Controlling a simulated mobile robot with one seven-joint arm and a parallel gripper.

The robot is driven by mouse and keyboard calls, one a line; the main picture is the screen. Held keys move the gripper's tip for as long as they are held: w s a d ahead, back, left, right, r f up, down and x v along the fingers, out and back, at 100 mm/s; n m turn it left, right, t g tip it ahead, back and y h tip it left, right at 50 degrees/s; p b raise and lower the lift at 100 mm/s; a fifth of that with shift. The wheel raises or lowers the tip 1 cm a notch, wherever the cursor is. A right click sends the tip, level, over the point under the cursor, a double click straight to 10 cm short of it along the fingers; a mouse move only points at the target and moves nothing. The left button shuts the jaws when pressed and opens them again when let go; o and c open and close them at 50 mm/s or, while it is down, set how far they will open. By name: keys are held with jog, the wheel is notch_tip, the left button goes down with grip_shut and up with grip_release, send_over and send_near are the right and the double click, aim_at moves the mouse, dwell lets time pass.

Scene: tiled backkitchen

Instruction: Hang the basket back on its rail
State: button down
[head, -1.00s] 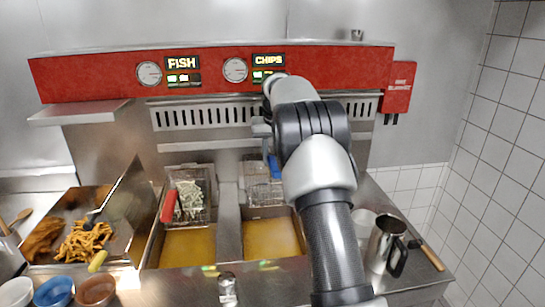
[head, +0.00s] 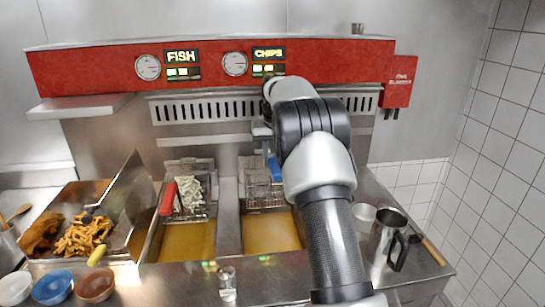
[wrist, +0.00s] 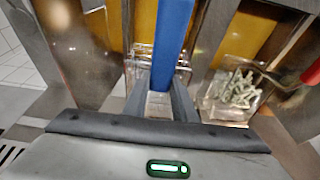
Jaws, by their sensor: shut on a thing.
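The wire basket (head: 262,193) with a blue handle (head: 274,168) is at the back of the right fryer bay, above the golden oil. My gripper (wrist: 165,100) is shut on the blue handle, which also shows between the fingers in the wrist view (wrist: 172,40). In the head view my arm hides most of the gripper and the basket's right side. A horizontal metal strip (head: 205,141), perhaps the rail, runs along the fryer back below the slotted panel. I cannot tell whether the basket touches it. The basket looks empty.
A second basket (head: 190,193) with pale chips and a red handle (head: 168,198) sits at the left bay's back. A metal jug (head: 386,238) and a white cup (head: 363,216) stand right. A tray of fried food (head: 85,234) and bowls (head: 53,287) are left.

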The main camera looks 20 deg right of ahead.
jog(key=shift+f, duration=0.25)
jog(key=shift+f, duration=0.6)
jog(key=c, duration=1.4)
grip_release()
jog(key=shift+f, duration=0.1)
